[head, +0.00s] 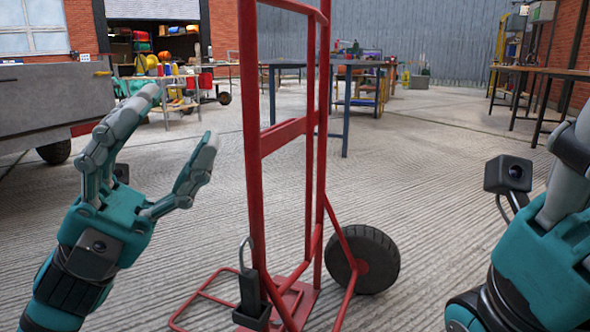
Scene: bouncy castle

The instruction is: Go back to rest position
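My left gripper (179,118) is a teal and grey hand at the left in the head view. It is open and empty, with its fingers pointing up and spread apart from the thumb. It is to the left of a red hand truck (252,140) and looks apart from it. My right gripper (570,165) is at the right edge, to the right of the hand truck. Its fingers are largely cut off by the picture's edge, so its opening does not show.
The red hand truck stands upright in the middle, with a black wheel (362,259) at its right. A grey trailer (55,103) is at the left. Workbenches (530,70) stand at the back and right. Open concrete floor (440,180) lies between.

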